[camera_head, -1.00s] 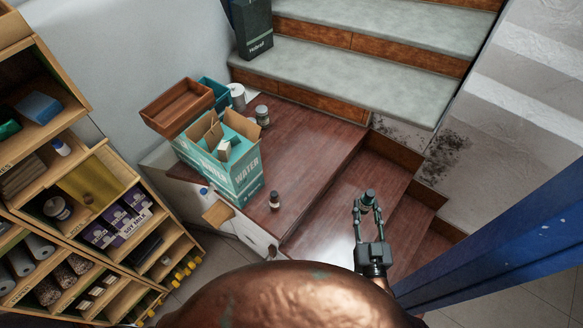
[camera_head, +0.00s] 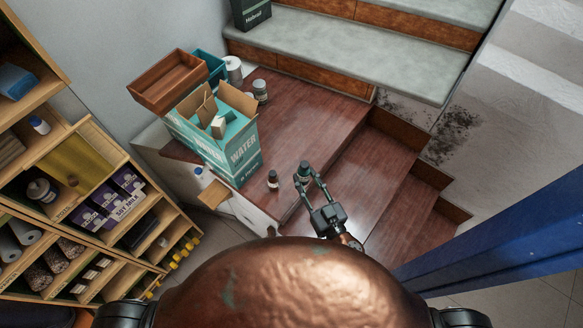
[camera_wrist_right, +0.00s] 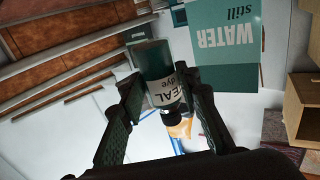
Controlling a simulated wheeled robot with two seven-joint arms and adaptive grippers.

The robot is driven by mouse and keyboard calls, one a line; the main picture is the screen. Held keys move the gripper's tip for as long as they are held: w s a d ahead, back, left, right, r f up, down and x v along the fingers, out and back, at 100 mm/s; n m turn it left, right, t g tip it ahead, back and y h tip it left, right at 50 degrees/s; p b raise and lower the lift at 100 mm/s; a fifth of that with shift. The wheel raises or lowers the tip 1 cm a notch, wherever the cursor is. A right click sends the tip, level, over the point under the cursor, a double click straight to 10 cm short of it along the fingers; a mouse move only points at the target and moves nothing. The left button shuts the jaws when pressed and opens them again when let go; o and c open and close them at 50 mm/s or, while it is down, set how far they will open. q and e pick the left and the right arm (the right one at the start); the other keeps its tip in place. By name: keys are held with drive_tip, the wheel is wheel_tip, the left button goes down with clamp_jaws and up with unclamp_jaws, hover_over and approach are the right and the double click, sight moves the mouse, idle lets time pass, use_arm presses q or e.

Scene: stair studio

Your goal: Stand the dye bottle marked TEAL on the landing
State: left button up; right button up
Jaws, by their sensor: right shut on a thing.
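The dye bottle (camera_head: 304,169), teal with a white label ending in "EAL dye", is between the fingertips of my right gripper (camera_head: 306,176). In the wrist view the bottle (camera_wrist_right: 158,72) sits between both fingers (camera_wrist_right: 160,100), its dark cap towards the camera. My right gripper is shut on it. The landing (camera_head: 312,120) is a dark red wooden platform below the grey stairs. In the head view the bottle appears over its front part; I cannot tell whether it touches. My left gripper is out of view.
A small dark bottle (camera_head: 272,180) stands left of my gripper. A teal WATER carton (camera_head: 235,150), a grey-lidded jar (camera_head: 260,91) and a white roll (camera_head: 233,71) occupy the landing's left side. Its middle is clear. Wooden steps (camera_head: 378,190) drop off to the right.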

drive_tip(key=a+f+n+g+y+b, duration=0.2)
drive_tip(key=a+y, duration=0.1)
drive_tip(key=a, duration=0.4)
drive_tip(key=w+d+f+b, duration=0.1)
drive_tip(key=w+f, duration=0.1)
drive_tip(key=w, duration=0.2)
drive_tip(key=w+d+f+b, duration=0.1)
drive_tip(key=w+f+b, duration=0.1)
drive_tip(key=w+f, duration=0.1)
drive_tip(key=w+f+b, duration=0.1)
drive_tip(key=w+f, duration=0.2)
drive_tip(key=w, duration=0.3)
drive_tip(key=shift+d+f+b, duration=0.25)
drive_tip(key=shift+d+b, duration=0.05)
drive_tip(key=shift+d, duration=0.1)
drive_tip(key=shift+w+d+f+b, duration=0.1)
drive_tip(key=shift+w+f+b, duration=0.2)
drive_tip(key=shift+f, duration=0.1)
wheel_tip(320, 180, down, 4)
drive_tip(key=shift+w+r+b, duration=0.1)
drive_tip(key=shift+r+b, duration=0.15)
drive_tip(key=shift+b, duration=0.85)
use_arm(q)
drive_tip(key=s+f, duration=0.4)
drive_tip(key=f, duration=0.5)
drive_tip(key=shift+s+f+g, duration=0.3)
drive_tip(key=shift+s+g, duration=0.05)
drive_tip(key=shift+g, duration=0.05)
use_arm(e)
drive_tip(key=shift+r, duration=0.2)
